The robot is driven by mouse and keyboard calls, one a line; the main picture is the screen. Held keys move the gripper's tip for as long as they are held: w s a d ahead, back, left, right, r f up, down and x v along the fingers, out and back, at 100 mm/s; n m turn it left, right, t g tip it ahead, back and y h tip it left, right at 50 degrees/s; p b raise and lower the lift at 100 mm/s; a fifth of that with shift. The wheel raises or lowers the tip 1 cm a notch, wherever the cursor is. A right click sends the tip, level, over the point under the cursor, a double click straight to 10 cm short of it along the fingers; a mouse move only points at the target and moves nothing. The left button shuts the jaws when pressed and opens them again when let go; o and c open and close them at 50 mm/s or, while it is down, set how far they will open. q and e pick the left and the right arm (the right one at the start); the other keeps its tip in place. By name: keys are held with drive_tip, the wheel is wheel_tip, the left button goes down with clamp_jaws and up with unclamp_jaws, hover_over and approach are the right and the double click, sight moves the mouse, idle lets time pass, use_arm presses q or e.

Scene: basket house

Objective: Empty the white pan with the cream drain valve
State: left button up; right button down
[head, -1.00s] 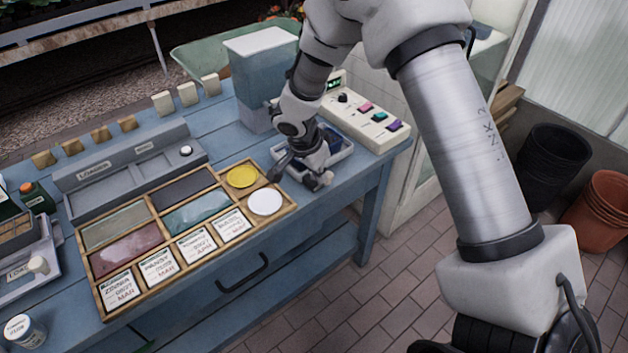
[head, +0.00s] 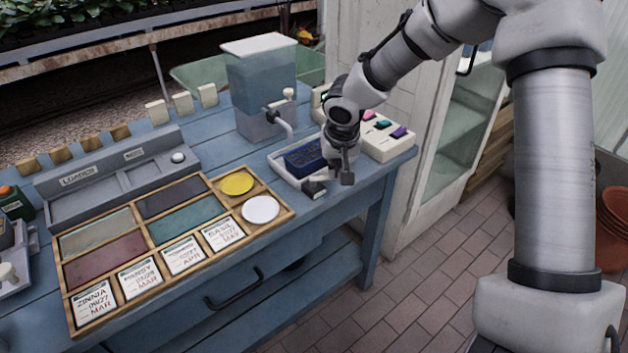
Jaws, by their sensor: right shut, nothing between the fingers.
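The white pan (head: 281,173) is a shallow tray on the blue bench's right end, below the spout of the water tank. A dark blue slotted insert (head: 303,159) sits in it. My right gripper (head: 340,179) is pointed down at the pan's front right corner and hides part of it. It is shut and holds nothing. I cannot tell whether it touches the pan. I cannot make out the pan's cream drain valve for certain; the corner by my fingers is partly hidden. My left gripper is out of view.
The clear water tank (head: 261,78) with a cream tap knob (head: 289,93) stands behind the pan. A button panel (head: 385,138) is behind on the right. A wooden divided tray (head: 170,240) fills the front left of the bench. The bench edge is close.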

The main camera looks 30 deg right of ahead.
drive_tip(key=shift+w+d+n+p, duration=0.25)
drive_tip(key=shift+d+n+p, duration=0.1)
drive_tip(key=shift+n, duration=0.55)
drive_tip(key=shift+w+d+f+n+y, duration=0.1)
drive_tip(key=shift+n+y, duration=0.2)
drive_tip(key=shift+w+a, duration=0.3)
drive_tip(key=shift+a, duration=0.2)
drive_tip(key=shift+w+a, duration=0.2)
drive_tip(key=shift+a, duration=0.05)
drive_tip(key=shift+s+p, duration=0.1)
drive_tip(key=shift+p, duration=0.25)
